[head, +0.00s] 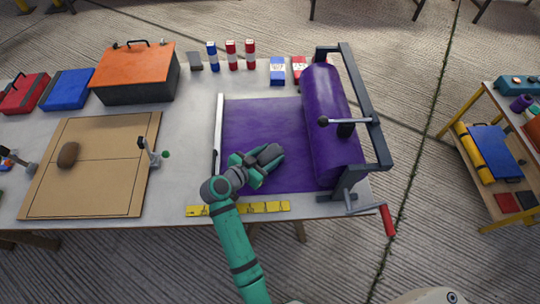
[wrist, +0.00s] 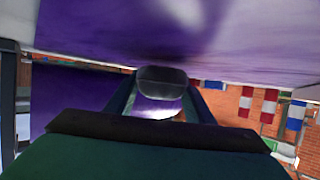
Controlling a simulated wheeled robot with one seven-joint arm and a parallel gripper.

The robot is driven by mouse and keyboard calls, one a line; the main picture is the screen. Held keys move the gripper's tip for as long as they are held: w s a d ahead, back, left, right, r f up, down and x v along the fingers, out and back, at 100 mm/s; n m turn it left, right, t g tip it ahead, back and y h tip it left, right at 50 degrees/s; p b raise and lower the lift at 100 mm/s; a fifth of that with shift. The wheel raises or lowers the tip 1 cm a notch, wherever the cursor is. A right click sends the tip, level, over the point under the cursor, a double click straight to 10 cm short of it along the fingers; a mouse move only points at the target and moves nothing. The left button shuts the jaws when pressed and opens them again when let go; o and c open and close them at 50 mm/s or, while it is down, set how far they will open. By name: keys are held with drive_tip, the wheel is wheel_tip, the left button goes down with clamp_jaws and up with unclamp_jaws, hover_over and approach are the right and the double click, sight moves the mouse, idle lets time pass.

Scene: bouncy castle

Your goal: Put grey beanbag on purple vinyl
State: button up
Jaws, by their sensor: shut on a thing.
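The grey beanbag (head: 269,155) is held at the tip of my gripper (head: 257,164), over the purple vinyl (head: 245,118). In the wrist view the beanbag (wrist: 162,76) shows as a dark grey shape between the two fingers of my gripper (wrist: 160,95). The vinyl sheet lies flat on the table, running from a large purple roll on the right to a pale bar on the left. It also fills the upper part of the wrist view (wrist: 100,30). I cannot tell whether the beanbag touches the vinyl.
The purple roll (head: 328,120) sits in a dark metal frame (head: 367,110) with a red-handled crank (head: 387,220). A wooden board (head: 110,180) with a brown lump (head: 68,155) lies left. Toolboxes (head: 135,75) and striped cans (head: 231,55) stand behind. A yellow ruler (head: 240,208) lies along the front edge.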

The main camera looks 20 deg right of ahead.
drive_tip(key=shift+f, duration=0.4)
drive_tip(key=shift+f, duration=0.4)
drive_tip(key=shift+s+f, duration=0.15)
drive_tip(key=shift+f, duration=0.15)
drive_tip(key=o, duration=1.6)
drive_tip(key=shift+f, duration=0.15)
drive_tip(key=shift+c, duration=0.2)
drive_tip(key=shift+s, duration=0.1)
drive_tip(key=shift+r, duration=0.25)
drive_tip(key=v, duration=0.7)
drive_tip(key=r+v, duration=0.1)
drive_tip(key=v, duration=0.3)
drive_tip(key=shift+w, duration=0.3)
drive_tip(key=shift+s+a+r, duration=0.25)
drive_tip(key=shift+s+a, duration=0.05)
drive_tip(key=shift+a, duration=0.15)
